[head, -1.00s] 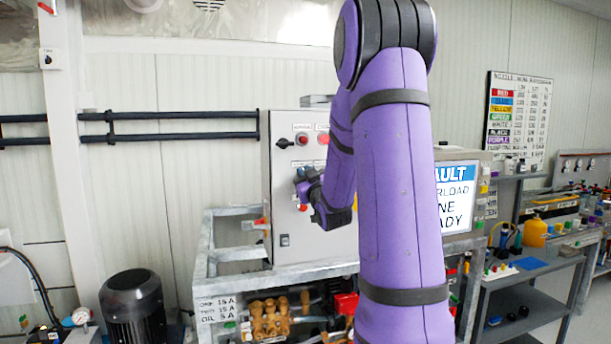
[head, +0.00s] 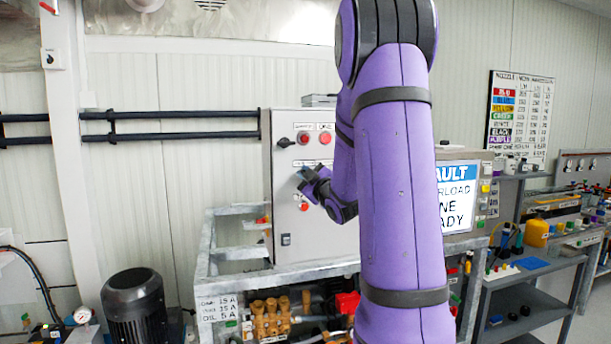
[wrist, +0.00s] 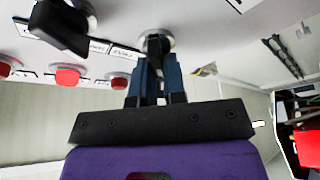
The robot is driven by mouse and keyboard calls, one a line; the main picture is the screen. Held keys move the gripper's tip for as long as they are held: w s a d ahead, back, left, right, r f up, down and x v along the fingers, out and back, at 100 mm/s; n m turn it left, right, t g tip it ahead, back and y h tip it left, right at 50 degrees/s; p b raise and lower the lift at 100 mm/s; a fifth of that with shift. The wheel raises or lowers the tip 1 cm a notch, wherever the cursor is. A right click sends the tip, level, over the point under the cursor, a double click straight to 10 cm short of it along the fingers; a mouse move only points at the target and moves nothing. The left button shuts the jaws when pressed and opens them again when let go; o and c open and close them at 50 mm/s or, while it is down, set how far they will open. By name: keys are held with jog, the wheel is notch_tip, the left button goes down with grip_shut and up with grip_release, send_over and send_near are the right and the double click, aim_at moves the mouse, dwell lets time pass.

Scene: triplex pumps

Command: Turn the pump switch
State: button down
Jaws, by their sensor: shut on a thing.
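The grey control box (head: 285,222) stands at the centre of the head view, partly hidden by my purple arm. My gripper (head: 303,178) is at its front face, below the upper row of controls. In the wrist view my blue fingers (wrist: 154,72) are closed around a dark switch knob (wrist: 154,46) with a metal collar. The fingers hide part of the knob, so its exact angle is hard to read. Another black selector switch (head: 284,142) sits at the box's upper left, and it also shows large in the wrist view (wrist: 62,25).
Red buttons (head: 303,138) sit beside the black selector, and another red button (head: 303,207) is just below my gripper. A screen (head: 458,197) with a partly hidden fault message is right of my arm. A metal frame (head: 206,262) surrounds the box's base.

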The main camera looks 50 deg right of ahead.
jog(key=c, duration=1.2)
grip_release()
jog(key=v, duration=1.1)
jog(key=shift+w, duration=0.15)
